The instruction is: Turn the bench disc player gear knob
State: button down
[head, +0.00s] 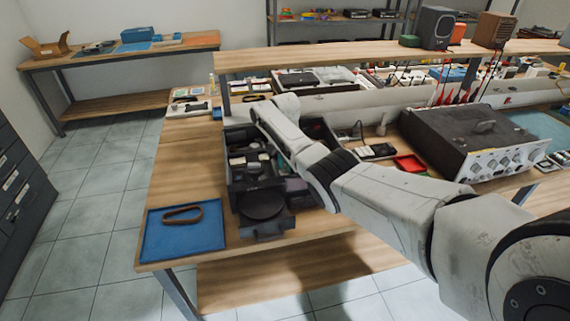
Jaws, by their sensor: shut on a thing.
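The dark disc player (262,235) stands open on the wooden bench. A round black disc (262,204) lies at its front, and small grey and pale parts sit in its housing behind the disc. My arm reaches in from the lower right and bends over the player's right side. Its far end is above the back of the player. I cannot make out my gripper's fingers among the dark parts and behind my arm. The gear knob cannot be told apart from the other small parts at this size, and my arm covers part of the player.
A blue mat (165,245) with a brown belt loop (183,214) lies at the bench's front left corner. A black instrument box (450,135) and a red tray (410,163) stand to the right. A raised shelf (340,58) crosses the bench behind.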

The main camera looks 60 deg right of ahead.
jog(key=n, duration=1.3)
jog(key=shift+n+b, duration=0.35)
jog(key=shift+n, duration=0.05)
jog(key=n, duration=1)
jog(key=shift+w+r, duration=0.1)
jog(key=shift+n, duration=0.3)
jog(key=c, duration=1.1)
grip_release()
notch_tip(320, 180, up, 11)
jog(key=shift+f+b, duration=0.15)
jog(key=shift+b, duration=0.4)
